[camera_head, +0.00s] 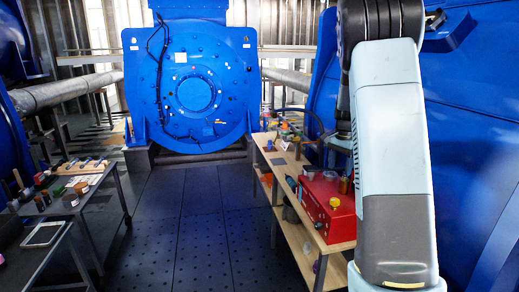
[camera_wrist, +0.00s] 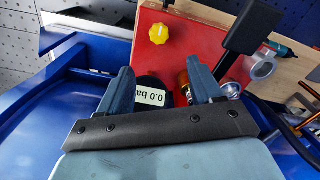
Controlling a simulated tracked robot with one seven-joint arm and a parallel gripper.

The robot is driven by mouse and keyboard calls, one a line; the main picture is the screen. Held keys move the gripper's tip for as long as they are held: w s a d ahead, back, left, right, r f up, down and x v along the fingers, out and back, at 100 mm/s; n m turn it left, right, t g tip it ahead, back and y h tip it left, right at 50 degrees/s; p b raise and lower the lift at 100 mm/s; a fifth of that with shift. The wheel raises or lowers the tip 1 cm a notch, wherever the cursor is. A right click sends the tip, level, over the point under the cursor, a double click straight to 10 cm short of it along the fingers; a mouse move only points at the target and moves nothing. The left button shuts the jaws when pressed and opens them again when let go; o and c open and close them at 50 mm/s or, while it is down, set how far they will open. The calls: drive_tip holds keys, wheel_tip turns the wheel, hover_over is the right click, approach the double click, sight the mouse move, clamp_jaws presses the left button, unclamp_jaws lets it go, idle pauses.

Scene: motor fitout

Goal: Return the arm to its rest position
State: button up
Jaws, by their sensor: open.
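My arm (camera_head: 392,150) stands raised and bent at the right of the head view, in front of a large blue machine. My gripper (camera_wrist: 160,78) shows in the wrist view with its two blue-grey fingers apart and nothing held between them. It points toward a red box (camera_wrist: 195,32) with a yellow knob (camera_wrist: 158,33). A dark round gauge with a "0.0 bar" label (camera_wrist: 151,98) and a brass fitting (camera_wrist: 184,90) show between or beside the fingers. I cannot tell how far the fingers are from them. In the head view my arm hides most of the gripper.
The red box (camera_head: 325,205) stands on a wooden-topped shelf cart (camera_head: 305,228) with tools, close beside my arm. Blue machines (camera_head: 465,130) stand at the right and back (camera_head: 222,75). Dark tables with parts and a tablet (camera_head: 43,234) are at the left. The middle floor (camera_head: 185,220) is clear.

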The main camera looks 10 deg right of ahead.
drive_tip(key=s+a+r+n+t, duration=0.1)
drive_tip(key=s+a+r+n, duration=0.2)
drive_tip(key=s+a+r, duration=0.4)
drive_tip(key=s+a+r+n+t, duration=0.2)
drive_tip(key=s+a+r+n, duration=0.15)
drive_tip(key=s, duration=0.45)
drive_tip(key=s+a+r+n+t, duration=0.1)
drive_tip(key=s+a+r+n, duration=0.1)
drive_tip(key=s+a+r, duration=0.5)
drive_tip(key=s+a+f+n, duration=0.1)
drive_tip(key=s+n, duration=0.1)
drive_tip(key=s, duration=0.4)
drive_tip(key=s+a+f+n+t, duration=0.1)
drive_tip(key=s+a+f+n, duration=0.1)
drive_tip(key=s, duration=0.4)
drive_tip(key=shift+a+f+t, duration=0.25)
drive_tip(key=shift+t, duration=0.05)
